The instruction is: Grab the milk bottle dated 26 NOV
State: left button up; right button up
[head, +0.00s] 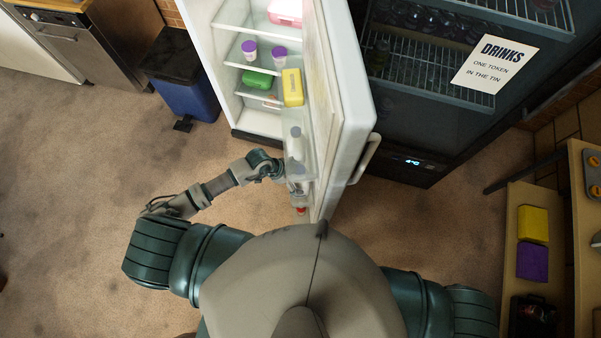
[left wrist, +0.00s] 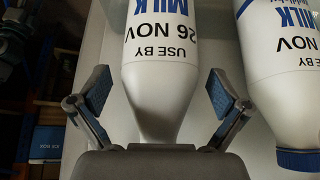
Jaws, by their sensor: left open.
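A white milk bottle (left wrist: 165,85) with blue print reads "USE BY 26 NOV" in the left wrist view. My left gripper (left wrist: 160,93) is open, one finger on each side of this bottle's tapered end, with gaps between pads and bottle. A second white milk bottle (left wrist: 283,80) with a blue cap (left wrist: 298,161) is to the right; its label shows "NOV", and I cannot clearly read its day. In the head view, my left gripper (head: 288,181) is at the open fridge door's lower shelves, partly hidden. My right gripper is not in view.
The fridge door (head: 346,85) stands open. Inside are purple-capped tubs (head: 279,52), a green item (head: 257,80) and a yellow item (head: 292,87). A dark drinks cooler (head: 425,110) stands at right, a blue bin (head: 187,95) at left. The carpet at left is clear.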

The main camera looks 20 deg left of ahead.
pick_arm(q)
jog(key=shift+a+f, duration=0.2)
jog(key=shift+a, duration=0.1)
jog(key=c, duration=0.3)
jog(key=shift+d, duration=0.1)
jog(key=c, duration=0.9)
jog(key=shift+w+d+r, duration=0.1)
jog(key=shift+d+r, duration=0.05)
jog(key=shift+d, duration=0.1)
jog(key=c, duration=0.6)
jog(key=shift+c, duration=0.2)
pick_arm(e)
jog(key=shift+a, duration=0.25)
